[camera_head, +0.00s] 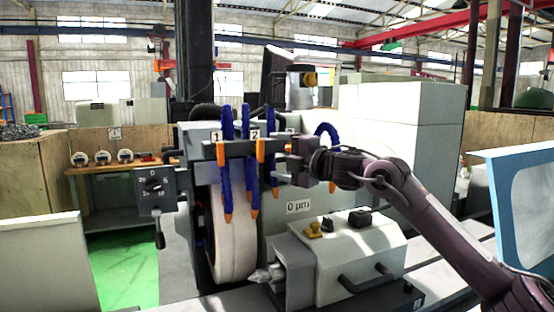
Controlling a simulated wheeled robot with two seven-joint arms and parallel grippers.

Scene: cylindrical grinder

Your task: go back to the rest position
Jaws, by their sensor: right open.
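My right gripper (284,164) is in the head view, at the end of my arm that comes in from the lower right. It is open, close to the blue coolant hoses (251,170) with orange tips, and I see nothing held in it. I cannot tell whether it touches the hoses or the bar they hang from. The cylindrical grinder has a large pale grinding wheel (232,236) below and left of the gripper. My left gripper is not in view.
A grey headstock (345,262) with black handles stands below my right arm. A control box with a knob (154,190) is left of the wheel. A blue-framed panel (520,205) stands at the right edge. Green floor (122,268) lies open at the left.

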